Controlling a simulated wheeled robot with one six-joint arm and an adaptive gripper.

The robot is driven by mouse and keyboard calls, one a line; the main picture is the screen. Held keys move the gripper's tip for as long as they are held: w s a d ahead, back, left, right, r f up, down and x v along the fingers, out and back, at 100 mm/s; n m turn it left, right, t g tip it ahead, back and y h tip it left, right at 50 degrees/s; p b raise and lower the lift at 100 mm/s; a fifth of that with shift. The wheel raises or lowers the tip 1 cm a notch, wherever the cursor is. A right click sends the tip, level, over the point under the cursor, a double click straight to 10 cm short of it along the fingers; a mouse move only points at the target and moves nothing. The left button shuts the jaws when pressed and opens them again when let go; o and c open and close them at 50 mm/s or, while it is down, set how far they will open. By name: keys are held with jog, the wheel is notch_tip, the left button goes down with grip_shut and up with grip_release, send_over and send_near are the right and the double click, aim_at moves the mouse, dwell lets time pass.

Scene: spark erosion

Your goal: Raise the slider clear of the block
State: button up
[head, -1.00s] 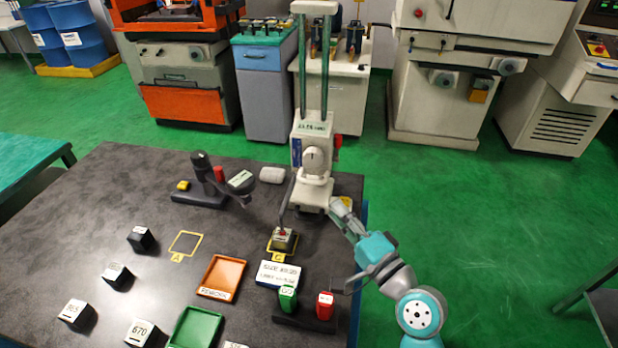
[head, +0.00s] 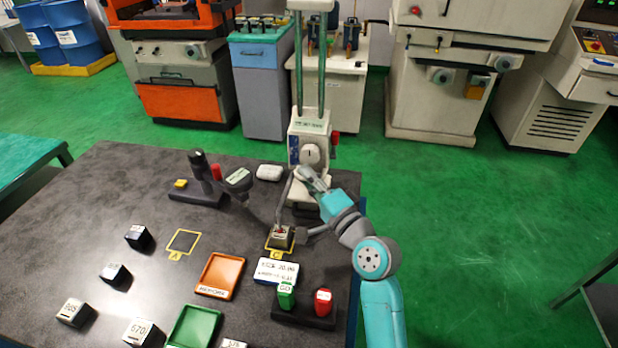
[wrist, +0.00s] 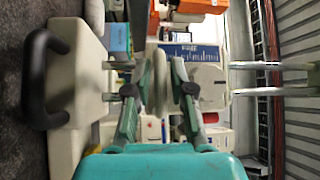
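The slider (head: 309,150), a white carriage with a round dial, sits on two green columns. In the wrist view, turned sideways, its blue panel (wrist: 188,52) shows beyond my fingers. A thin grey rod (head: 285,200) slants down from it to the dark block (head: 281,236) in the yellow square marked C. From here I cannot tell whether rod and block touch. My gripper (head: 304,173) is at the slider's lower front. In the wrist view my gripper (wrist: 166,78) has its fingers apart, with a pale upright part between them; I see no clear grip on it.
A black handle (wrist: 40,80) shows left in the wrist view. A green and red button box (head: 304,310), a white sign (head: 276,271), an orange tray (head: 220,274) and a green tray (head: 193,330) are near. A dark stand (head: 198,190) is left.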

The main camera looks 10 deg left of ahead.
aim_at(307, 151)
grip_shut()
jog(key=shift+r, duration=0.15)
notch_tip(307, 151, up, 7)
jog(key=shift+f, duration=0.2)
grip_release()
